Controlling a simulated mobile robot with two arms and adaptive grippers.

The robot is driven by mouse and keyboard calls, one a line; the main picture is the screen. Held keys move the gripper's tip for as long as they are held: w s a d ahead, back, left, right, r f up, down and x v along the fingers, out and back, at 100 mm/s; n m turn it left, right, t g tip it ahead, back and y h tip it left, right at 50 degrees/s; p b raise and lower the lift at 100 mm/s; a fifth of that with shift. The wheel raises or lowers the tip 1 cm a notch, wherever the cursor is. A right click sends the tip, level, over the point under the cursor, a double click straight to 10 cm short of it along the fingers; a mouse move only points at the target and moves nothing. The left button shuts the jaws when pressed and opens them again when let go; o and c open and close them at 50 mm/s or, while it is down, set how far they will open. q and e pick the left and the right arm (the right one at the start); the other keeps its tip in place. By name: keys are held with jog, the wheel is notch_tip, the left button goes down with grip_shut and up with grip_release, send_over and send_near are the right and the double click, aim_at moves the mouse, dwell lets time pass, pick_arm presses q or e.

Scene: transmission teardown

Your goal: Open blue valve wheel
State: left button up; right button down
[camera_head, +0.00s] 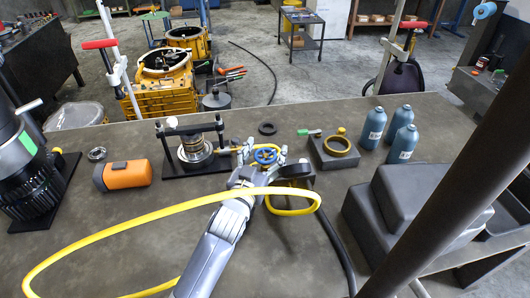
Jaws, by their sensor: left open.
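The blue valve wheel (265,155) is small and sits near the middle of the workbench. It joins a yellow hose or pipe that runs left toward a metal press fixture (195,150). My left gripper (262,149) reaches in from the lower middle. Its two fingers are apart, one on each side of the wheel. I cannot tell whether the fingers touch the wheel. My wrist hides part of what lies in front of the wheel. My right gripper is not in view.
A yellow hose (120,232) loops over the bench front and across my arm. An orange cylinder (125,175) lies left. A grey block with a brass ring (336,151), blue bottles (402,145) and dark grey boxes (410,215) are right. The front left bench is mostly clear.

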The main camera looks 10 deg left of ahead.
aim_at(262, 163)
pick_arm(q)
jog(key=shift+s+f, duration=0.5)
jog(key=shift+s, duration=0.05)
jog(key=s, duration=0.6)
jog(key=shift+s+a+r, duration=0.2)
jog(key=shift+a+r, duration=0.15)
jog(key=shift+r, duration=0.05)
jog(key=shift+s+a, duration=0.2)
jog(key=shift+s, duration=0.05)
